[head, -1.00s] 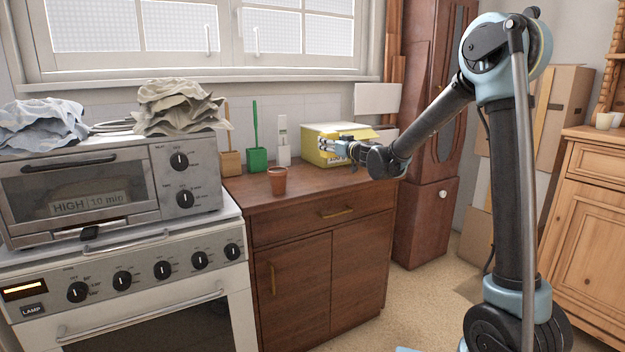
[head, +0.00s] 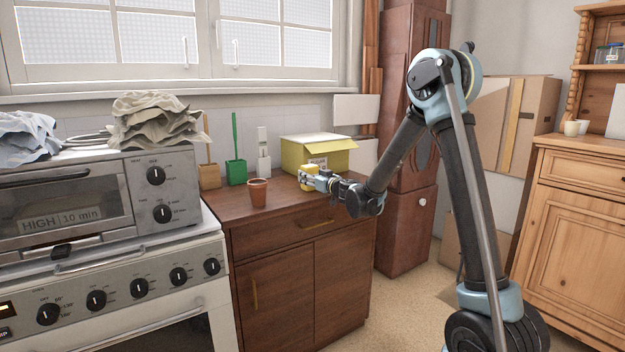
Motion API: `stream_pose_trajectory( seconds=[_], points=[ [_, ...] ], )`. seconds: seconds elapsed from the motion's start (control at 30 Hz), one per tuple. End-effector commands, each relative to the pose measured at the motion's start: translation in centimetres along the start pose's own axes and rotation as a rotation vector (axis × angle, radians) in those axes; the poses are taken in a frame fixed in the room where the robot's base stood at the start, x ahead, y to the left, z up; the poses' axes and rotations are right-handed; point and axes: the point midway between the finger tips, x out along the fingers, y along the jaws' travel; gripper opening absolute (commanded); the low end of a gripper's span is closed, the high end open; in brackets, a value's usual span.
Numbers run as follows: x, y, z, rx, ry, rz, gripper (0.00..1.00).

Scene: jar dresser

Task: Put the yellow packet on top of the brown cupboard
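A small yellow packet (head: 308,169) shows at my gripper (head: 308,181), just in front of an open yellow box (head: 299,156) with a sugar label. My gripper appears closed around the packet, above the right part of the counter; its fingers hide part of it. I cannot tell whether the packet touches the counter. The low brown cupboard (head: 290,232) has a drawer and two doors and carries the box on its top. A tall dark brown cupboard (head: 405,225) stands behind my arm.
A terracotta pot (head: 258,192), a green brush holder (head: 236,172) and a wooden one (head: 209,176) stand on the counter. The oven (head: 100,200) adjoins it at left. A light wood dresser (head: 575,225) with cups on top stands at right.

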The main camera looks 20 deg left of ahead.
Motion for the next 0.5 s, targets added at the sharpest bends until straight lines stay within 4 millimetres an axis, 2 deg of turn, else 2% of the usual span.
stream_pose_trajectory(
  seconds=[0.13,0.17,0.23,0.5],
  points=[
    [0.01,-0.01,0.11,0.000,0.000,0.000,0.20],
    [0.01,-0.01,0.15,0.000,0.000,0.000,0.52],
    [0.01,-0.02,0.12,0.000,0.000,0.000,0.68],
    [0.01,-0.05,0.11,0.000,0.000,0.000,0.69]
  ],
)
